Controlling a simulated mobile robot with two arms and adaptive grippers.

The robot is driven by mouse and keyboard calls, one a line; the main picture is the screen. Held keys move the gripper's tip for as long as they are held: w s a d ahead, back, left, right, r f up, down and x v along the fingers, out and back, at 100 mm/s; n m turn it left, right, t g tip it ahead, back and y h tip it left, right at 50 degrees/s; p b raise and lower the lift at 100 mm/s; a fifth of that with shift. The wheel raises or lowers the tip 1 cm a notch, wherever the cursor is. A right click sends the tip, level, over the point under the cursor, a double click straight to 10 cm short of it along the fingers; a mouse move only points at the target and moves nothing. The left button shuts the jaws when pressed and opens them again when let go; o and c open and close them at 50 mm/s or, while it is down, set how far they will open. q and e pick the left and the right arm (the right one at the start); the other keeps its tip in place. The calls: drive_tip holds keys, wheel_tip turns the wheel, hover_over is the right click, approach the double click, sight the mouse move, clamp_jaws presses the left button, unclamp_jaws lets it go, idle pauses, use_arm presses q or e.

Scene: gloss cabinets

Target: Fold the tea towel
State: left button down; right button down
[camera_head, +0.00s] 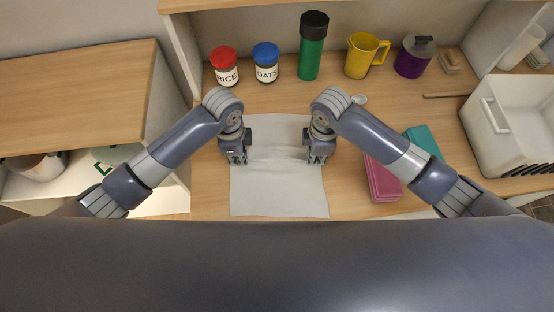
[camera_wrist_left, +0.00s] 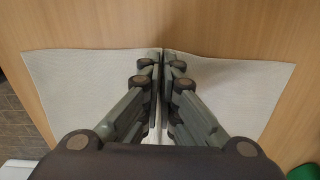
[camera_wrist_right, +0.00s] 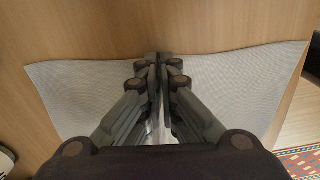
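The tea towel (camera_head: 279,195) is a plain pale grey-white cloth, spread unfolded on the wooden counter with a slight crease across it between my grippers. My left gripper (camera_head: 237,160) is at its left edge, about halfway along. My right gripper (camera_head: 318,160) is at the right edge, opposite. In the left wrist view the fingers meet (camera_wrist_left: 162,54) on the edge of the towel (camera_wrist_left: 85,85), which is pinched between them. The right wrist view shows the same, with fingertips together (camera_wrist_right: 158,56) on the towel's edge (camera_wrist_right: 235,85). The arms hide small parts of the towel.
Behind the towel stand a rice jar (camera_head: 225,75), an oats jar (camera_head: 266,68), a green bottle (camera_head: 311,60), a yellow jug (camera_head: 359,60) and a purple canister (camera_head: 409,62).

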use_arm(q)
drive_tip(key=shift+r, duration=0.1)
